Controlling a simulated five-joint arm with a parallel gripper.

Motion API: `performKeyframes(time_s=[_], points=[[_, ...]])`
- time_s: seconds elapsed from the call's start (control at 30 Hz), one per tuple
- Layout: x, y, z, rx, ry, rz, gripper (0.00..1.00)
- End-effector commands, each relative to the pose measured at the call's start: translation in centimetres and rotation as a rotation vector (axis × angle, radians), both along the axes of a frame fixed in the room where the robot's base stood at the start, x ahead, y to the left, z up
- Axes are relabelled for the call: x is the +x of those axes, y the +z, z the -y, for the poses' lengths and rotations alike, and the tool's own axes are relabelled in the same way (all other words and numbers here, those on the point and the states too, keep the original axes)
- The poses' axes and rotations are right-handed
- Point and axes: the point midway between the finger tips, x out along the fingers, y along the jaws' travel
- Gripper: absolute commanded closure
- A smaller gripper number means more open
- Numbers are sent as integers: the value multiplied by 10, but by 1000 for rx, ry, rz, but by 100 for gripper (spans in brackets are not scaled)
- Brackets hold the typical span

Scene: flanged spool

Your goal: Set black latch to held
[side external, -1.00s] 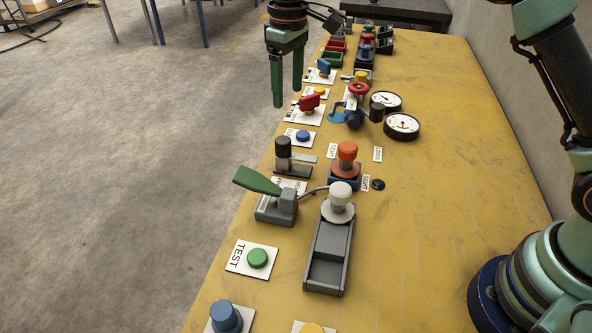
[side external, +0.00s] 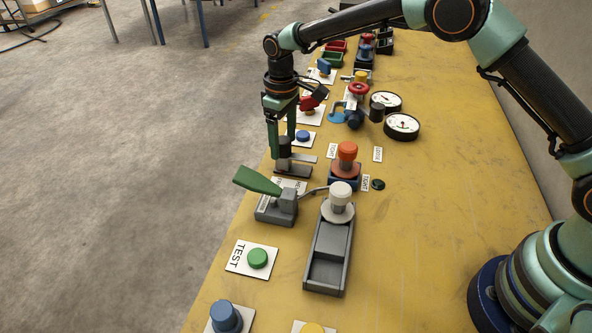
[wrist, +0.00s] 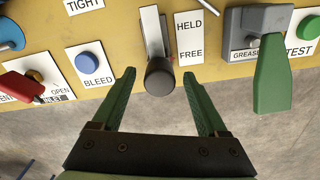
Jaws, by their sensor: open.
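The black latch has a dark round knob on a post, seen at the middle of the wrist view (wrist: 160,78). Its dark base also shows in the side view (side external: 292,171). The knob appears at the end of its strip nearer the word FREE on the white HELD/FREE label (wrist: 188,37). My gripper (wrist: 160,74) is open, with one green finger on each side of the knob and a gap showing on both sides. In the side view my gripper (side external: 282,149) is down at the latch, and its fingers partly hide the knob.
A grey block with a green lever (wrist: 272,75) stands to the right of the latch in the wrist view. A blue BLEED button (wrist: 88,61) and a red INLET handle (wrist: 22,86) are to the left. An orange-topped knob (side external: 347,152) stands close by in the side view.

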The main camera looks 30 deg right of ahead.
Motion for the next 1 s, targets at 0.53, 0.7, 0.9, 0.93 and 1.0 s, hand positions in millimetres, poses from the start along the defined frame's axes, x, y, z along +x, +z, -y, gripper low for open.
performKeyframes(time_s=[0.53, 0.7, 0.9, 0.93, 1.0], points=[[0, -7, 0, 0, 0, 0, 78], [0, -7, 0, 0, 0, 0, 100], [0, -7, 0, 0, 0, 1, 100], [0, -7, 0, 0, 0, 1, 100], [0, -7, 0, 0, 0, 1, 100]])
